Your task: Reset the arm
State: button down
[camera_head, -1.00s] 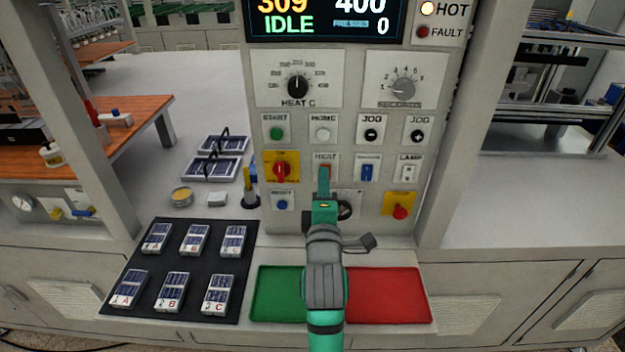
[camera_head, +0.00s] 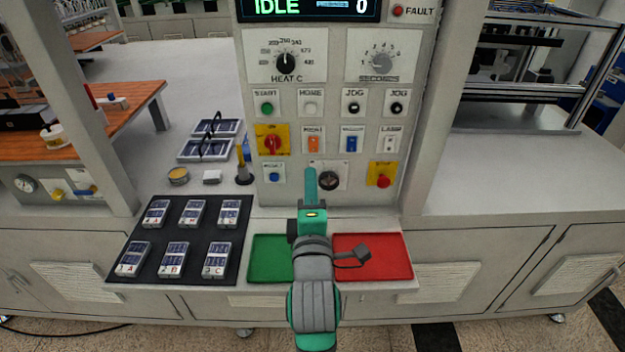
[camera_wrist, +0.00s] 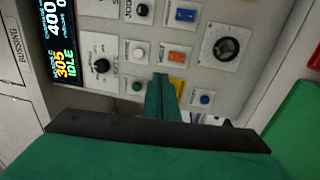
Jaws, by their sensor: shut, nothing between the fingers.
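My gripper (camera_head: 311,190) is green, with its fingers closed together and nothing between them. In the head view it stands in front of the lower part of the control panel (camera_head: 222,100), below the orange heat switch (camera_head: 313,144) and left of a round black dial (camera_head: 328,180). In the wrist view the gripper (camera_wrist: 162,85) points toward the panel face, and the orange switch (camera_wrist: 178,54) shows beyond the fingertips. I cannot tell the exact gap to the panel. The display (camera_wrist: 62,45) reads 305 and IDLE in the wrist view.
A green tray (camera_head: 268,258) and a red tray (camera_head: 385,257) lie under my arm. A black mat (camera_head: 195,240) at left holds several small modules. A red emergency button (camera_head: 383,181) and a red rotary switch (camera_head: 271,143) stick out from the panel.

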jog(key=shift+a, duration=0.2)
jog(key=s+f+m+g, duration=0.1)
jog(key=s+f+m, duration=0.4)
jog(key=s+f, duration=0.5)
jog(key=s+f+m+g, duration=0.1)
jog(key=s+f+m, duration=0.5)
jog(key=f, duration=0.8)
jog(key=s+f+m+g, duration=0.1)
jog(key=s+f+m, duration=0.2)
jog(key=s, duration=0.9)
jog(key=s+d+f+m+g, duration=0.1)
jog(key=s+f+m, duration=0.3)
jog(key=s, duration=0.9)
jog(key=shift+h, duration=0.3)
